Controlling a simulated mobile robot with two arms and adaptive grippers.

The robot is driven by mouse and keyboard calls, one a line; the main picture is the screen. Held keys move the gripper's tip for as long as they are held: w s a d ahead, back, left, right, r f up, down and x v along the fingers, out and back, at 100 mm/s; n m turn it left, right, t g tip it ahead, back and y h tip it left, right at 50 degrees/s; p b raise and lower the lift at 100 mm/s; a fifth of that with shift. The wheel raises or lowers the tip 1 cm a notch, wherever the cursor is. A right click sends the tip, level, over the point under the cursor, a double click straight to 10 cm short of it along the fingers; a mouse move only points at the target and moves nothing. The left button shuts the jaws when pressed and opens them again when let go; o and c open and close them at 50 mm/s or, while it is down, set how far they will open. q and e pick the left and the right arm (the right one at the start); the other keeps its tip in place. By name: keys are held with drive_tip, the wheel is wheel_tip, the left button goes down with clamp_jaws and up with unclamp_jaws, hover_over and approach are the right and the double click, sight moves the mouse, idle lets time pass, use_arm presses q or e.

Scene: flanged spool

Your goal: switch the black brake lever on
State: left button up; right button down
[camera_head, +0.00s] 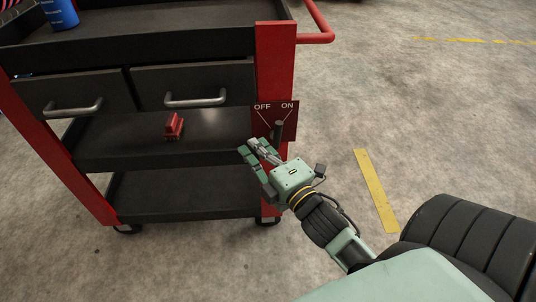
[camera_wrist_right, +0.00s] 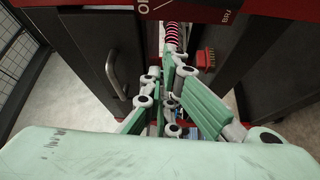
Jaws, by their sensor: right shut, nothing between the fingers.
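The black brake lever (camera_head: 279,130) stands on a red plate (camera_head: 291,112) on the cart's right front post. The plate is marked OFF on the left and ON on the right. The lever points upward, its tip below the word ON; its exact angle is hard to tell. My right gripper (camera_head: 250,150) is shut and empty, its fingertips left of and slightly below the lever, apparently apart from it. In the right wrist view the closed fingers (camera_wrist_right: 166,75) show below the plate (camera_wrist_right: 200,10), and I cannot make out the lever there. My left gripper is out of view.
The dark cart (camera_head: 160,150) has red posts, two drawers with grey handles and a red push handle (camera_head: 318,30). A red brush (camera_head: 174,126) lies on its middle shelf. A blue can (camera_head: 60,14) stands on top. The floor right of the cart is open, with a yellow strip (camera_head: 376,190).

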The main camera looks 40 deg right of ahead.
sight(278, 136)
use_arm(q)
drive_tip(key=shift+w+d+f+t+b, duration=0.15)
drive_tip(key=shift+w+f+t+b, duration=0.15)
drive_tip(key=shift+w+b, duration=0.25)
use_arm(e)
drive_tip(key=d, duration=0.2)
drive_tip(key=w+d, duration=0.1)
drive_tip(key=shift+w+d+f, duration=0.1)
drive_tip(key=shift+w+d, duration=0.1)
drive_tip(key=shift+d, duration=0.2)
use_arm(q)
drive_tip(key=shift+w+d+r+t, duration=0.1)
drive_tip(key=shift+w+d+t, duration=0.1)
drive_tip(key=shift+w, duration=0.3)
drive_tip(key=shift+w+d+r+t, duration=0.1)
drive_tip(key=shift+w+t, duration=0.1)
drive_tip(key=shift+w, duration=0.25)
use_arm(e)
drive_tip(key=shift+s+d+r+m+t+h, duration=0.1)
drive_tip(key=shift+s+d+m+t+h, duration=0.25)
drive_tip(key=shift+m, duration=0.6)
drive_tip(key=shift+s+d+r+m+t+h, duration=0.1)
drive_tip(key=shift+s+d+r+m+t, duration=0.1)
drive_tip(key=shift+d+m+t, duration=0.55)
drive_tip(key=shift+s+d+r+m+t+h, duration=0.1)
drive_tip(key=shift+s+d+m+t+h, duration=0.15)
drive_tip(key=shift+m, duration=0.85)
